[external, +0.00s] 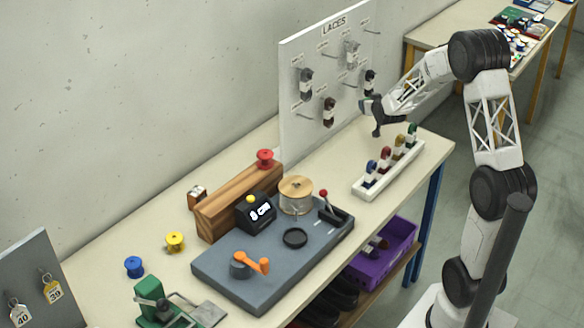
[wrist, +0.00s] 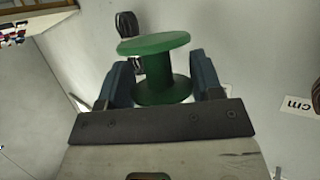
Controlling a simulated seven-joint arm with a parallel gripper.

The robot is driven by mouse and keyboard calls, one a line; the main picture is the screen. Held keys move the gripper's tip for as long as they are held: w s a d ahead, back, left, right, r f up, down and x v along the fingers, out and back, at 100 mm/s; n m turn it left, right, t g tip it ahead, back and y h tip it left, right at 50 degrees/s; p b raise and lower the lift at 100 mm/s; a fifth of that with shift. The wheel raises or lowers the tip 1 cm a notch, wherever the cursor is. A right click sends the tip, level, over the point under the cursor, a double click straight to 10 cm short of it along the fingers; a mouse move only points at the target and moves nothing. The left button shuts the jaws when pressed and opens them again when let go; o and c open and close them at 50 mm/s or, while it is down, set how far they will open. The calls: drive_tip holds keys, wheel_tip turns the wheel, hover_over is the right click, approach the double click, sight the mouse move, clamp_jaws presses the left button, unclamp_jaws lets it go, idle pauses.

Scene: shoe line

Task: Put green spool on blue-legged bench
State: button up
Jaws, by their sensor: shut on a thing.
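A green spool (wrist: 162,67) is between the two blue fingers of my gripper (wrist: 165,80) in the wrist view. My gripper is shut on it. In the external view my gripper (external: 377,131) is at the right edge of the laces board, above the right part of the blue-legged bench (external: 325,180). I cannot make out the green spool in that view. The bench has a pale top and blue legs.
The laces board (external: 307,135) rises behind. A grey station (external: 235,284), a wooden block (external: 228,205), and red (external: 265,157), yellow (external: 175,242) and blue (external: 134,267) spools occupy the bench. Free top lies before the board.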

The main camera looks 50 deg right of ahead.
drive_tip(key=s+d+r+m+h, duration=0.1)
drive_tip(key=s+d+r, duration=0.1)
drive_tip(key=d+r, duration=0.4)
drive_tip(key=d, duration=0.4)
drive_tip(key=shift+s+d+r+g, duration=0.15)
drive_tip(key=shift+s+r+g, duration=0.1)
drive_tip(key=shift+r+g, duration=0.15)
